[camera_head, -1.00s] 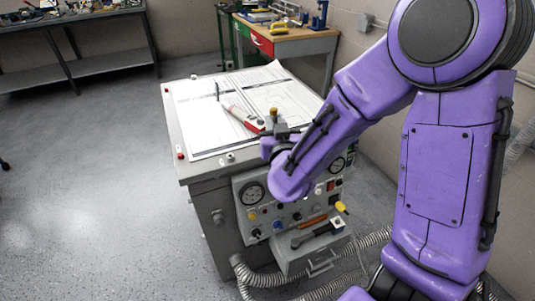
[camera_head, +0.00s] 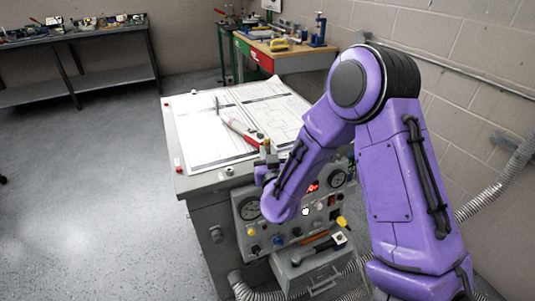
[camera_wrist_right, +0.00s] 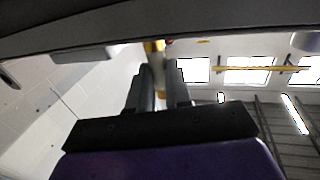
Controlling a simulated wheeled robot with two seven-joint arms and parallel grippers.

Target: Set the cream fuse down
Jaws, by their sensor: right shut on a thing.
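My right gripper (camera_head: 266,158) is over the near right part of the console's top, close to its front edge. In the right wrist view its two fingers (camera_wrist_right: 158,88) are closed on a slim piece with a brass-coloured end (camera_wrist_right: 154,46) and a pale body, which I take to be the cream fuse (camera_wrist_right: 159,72). Most of the fuse is hidden between the fingers, and in the head view it is too small to make out clearly. I cannot tell whether it touches the console. My left gripper is not in view.
The grey console (camera_head: 205,183) has printed sheets (camera_head: 200,125) on top, with a red-and-white tool (camera_head: 243,130) lying on them. Its front has gauges, knobs and a small open drawer (camera_head: 310,262) holding a dark-handled tool. Workbenches stand behind. Floor at left is clear.

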